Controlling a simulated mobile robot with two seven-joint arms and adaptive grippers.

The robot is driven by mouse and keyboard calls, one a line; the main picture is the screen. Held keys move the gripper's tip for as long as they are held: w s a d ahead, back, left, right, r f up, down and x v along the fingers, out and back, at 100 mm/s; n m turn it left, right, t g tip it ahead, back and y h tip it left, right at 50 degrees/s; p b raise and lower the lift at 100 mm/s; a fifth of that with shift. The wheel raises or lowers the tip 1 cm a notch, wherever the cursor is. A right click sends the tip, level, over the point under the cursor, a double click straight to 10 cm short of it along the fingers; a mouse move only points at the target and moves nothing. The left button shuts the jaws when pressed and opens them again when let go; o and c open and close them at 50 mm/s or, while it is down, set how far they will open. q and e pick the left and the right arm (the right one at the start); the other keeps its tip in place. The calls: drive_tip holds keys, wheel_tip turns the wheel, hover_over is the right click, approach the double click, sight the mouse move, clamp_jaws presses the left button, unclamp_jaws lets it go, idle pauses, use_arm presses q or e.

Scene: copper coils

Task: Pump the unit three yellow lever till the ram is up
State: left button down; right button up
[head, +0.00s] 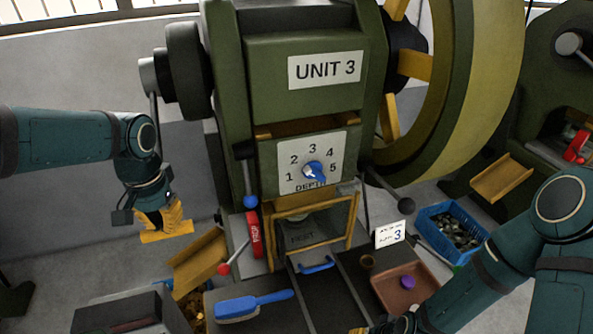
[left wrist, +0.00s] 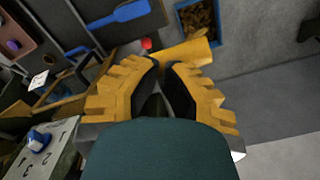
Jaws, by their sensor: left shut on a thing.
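The green press marked UNIT 3 (head: 325,70) stands in the middle of the head view. My left gripper (head: 163,226) is at its left side, fingers pointing down, shut on the yellow lever (head: 170,237), seen as a short yellow bar at the fingertips. The rest of the lever is hidden. In the left wrist view the fingers (left wrist: 163,68) nearly meet; a yellow piece lies just beyond them, and I cannot tell whether it is lever or chute. The ram is not clearly seen behind the yellow-framed guard (head: 351,222). My right gripper (head: 385,326) shows only partly at the bottom edge.
A yellow chute (head: 200,258) and red-knobbed lever (head: 223,269) are right of my left gripper. A blue brush (head: 253,304) and brown tray (head: 405,289) lie on the bench. A blue crate (head: 427,218) stands at right.

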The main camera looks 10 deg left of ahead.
use_arm(q)
drive_tip(key=shift+w+a+f, duration=0.1)
drive_tip(key=shift+w+f, duration=0.1)
drive_tip(key=shift+f, duration=0.2)
use_arm(e)
drive_tip(key=shift+f, duration=0.2)
wheel_tip(320, 180, down, 2)
drive_tip(key=b, duration=0.2)
drive_tip(key=shift+f+b, duration=0.2)
drive_tip(key=shift+b, duration=0.1)
use_arm(q)
drive_tip(key=w+f, duration=0.1)
drive_tip(key=a+f, duration=0.1)
drive_tip(key=f, duration=0.1)
drive_tip(key=w+f, duration=0.1)
drive_tip(key=f, duration=0.1)
drive_tip(key=shift+w+a, duration=0.2)
drive_tip(key=shift+w, duration=0.15)
use_arm(e)
drive_tip(key=shift+f, duration=0.1)
